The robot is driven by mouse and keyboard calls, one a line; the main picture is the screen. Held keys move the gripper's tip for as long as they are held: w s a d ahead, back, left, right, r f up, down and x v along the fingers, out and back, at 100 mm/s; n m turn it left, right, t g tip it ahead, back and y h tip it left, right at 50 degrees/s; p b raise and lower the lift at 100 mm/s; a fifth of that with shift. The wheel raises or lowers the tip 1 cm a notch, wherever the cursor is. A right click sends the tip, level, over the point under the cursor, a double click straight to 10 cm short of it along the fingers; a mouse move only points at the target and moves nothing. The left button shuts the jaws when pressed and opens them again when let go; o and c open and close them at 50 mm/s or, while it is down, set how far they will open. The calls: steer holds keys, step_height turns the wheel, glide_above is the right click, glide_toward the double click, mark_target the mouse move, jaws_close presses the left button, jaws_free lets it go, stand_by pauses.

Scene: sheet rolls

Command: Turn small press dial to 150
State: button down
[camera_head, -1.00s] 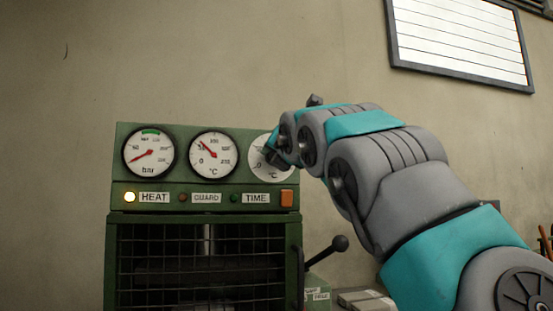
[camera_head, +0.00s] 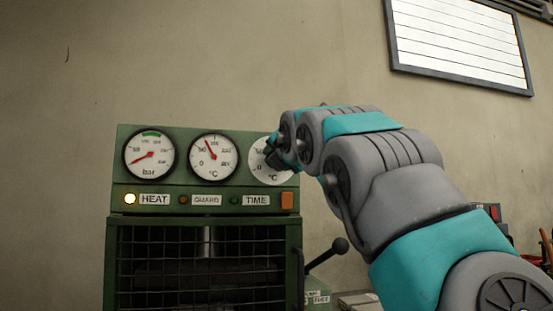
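A green press (camera_head: 121,203) with a row of three round white dials on its upper panel stands in the head view. The right dial (camera_head: 263,173), marked °C, is partly covered by my gripper (camera_head: 273,157), so its setting is hidden. My gripper is at the face of that dial; its fingers are mostly hidden, and I cannot tell whether they are open or shut. The middle °C dial (camera_head: 213,157) has a red needle pointing up and slightly left. The left bar dial (camera_head: 149,154) has its red needle pointing lower left.
Below the dials are a lit HEAT lamp (camera_head: 130,199), GUARD and TIME labels, and an orange switch (camera_head: 287,201). A black-knobbed lever (camera_head: 340,246) sticks out at the press's right. A mesh guard covers the front. A white board (camera_head: 460,42) hangs at upper right.

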steer(key=shift+c, duration=1.8)
jaws_free()
steer(key=shift+s, duration=0.1)
steer(key=b+v, duration=0.3)
steer(key=v, duration=0.4)
steer(key=shift+s, duration=0.35)
steer(key=shift+d, duration=0.15)
